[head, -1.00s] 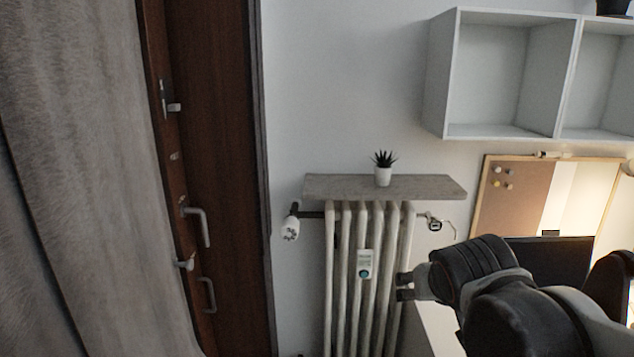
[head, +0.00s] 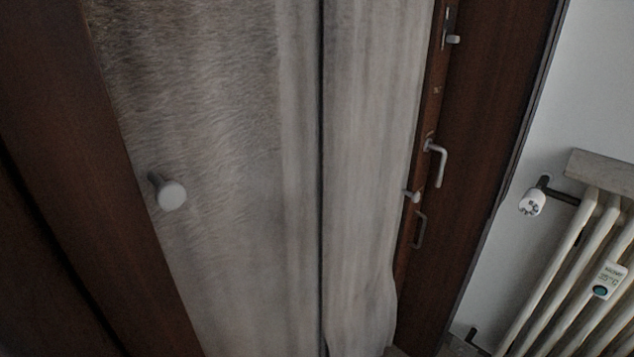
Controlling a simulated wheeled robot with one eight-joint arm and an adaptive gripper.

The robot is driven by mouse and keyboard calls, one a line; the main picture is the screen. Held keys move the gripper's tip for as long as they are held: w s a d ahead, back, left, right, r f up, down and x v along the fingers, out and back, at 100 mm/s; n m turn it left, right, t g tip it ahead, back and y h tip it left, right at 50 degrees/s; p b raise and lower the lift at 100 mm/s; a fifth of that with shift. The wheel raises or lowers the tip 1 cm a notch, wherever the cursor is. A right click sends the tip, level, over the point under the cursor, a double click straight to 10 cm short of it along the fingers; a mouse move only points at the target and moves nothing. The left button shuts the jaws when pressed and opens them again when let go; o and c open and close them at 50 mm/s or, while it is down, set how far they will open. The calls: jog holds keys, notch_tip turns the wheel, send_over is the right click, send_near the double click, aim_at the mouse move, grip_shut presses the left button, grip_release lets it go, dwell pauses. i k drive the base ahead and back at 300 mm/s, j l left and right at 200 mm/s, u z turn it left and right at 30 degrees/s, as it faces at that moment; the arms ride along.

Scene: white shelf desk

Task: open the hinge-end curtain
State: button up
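Two grey curtain panels hang side by side in a dark wood frame. The left panel (head: 225,120) is wide and has a round pale knob (head: 171,194) near its left edge. The right panel (head: 370,150) is narrower and reaches the frame side with the lever handle (head: 437,160). A second small pale knob (head: 412,196) shows at its right edge. A thin dark line separates the panels; I cannot tell how wide the gap is. The left panel is farther from the lever handle. My gripper is not in view.
Dark wood (head: 60,130) borders the curtains on the left. A radiator (head: 560,270) with a white valve knob (head: 532,202) stands by the wall on the right, below a shelf edge (head: 598,167). No loose object shows in front of the curtains.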

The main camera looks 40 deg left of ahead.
aim_at(217, 105)
jog(key=u, duration=2.1)
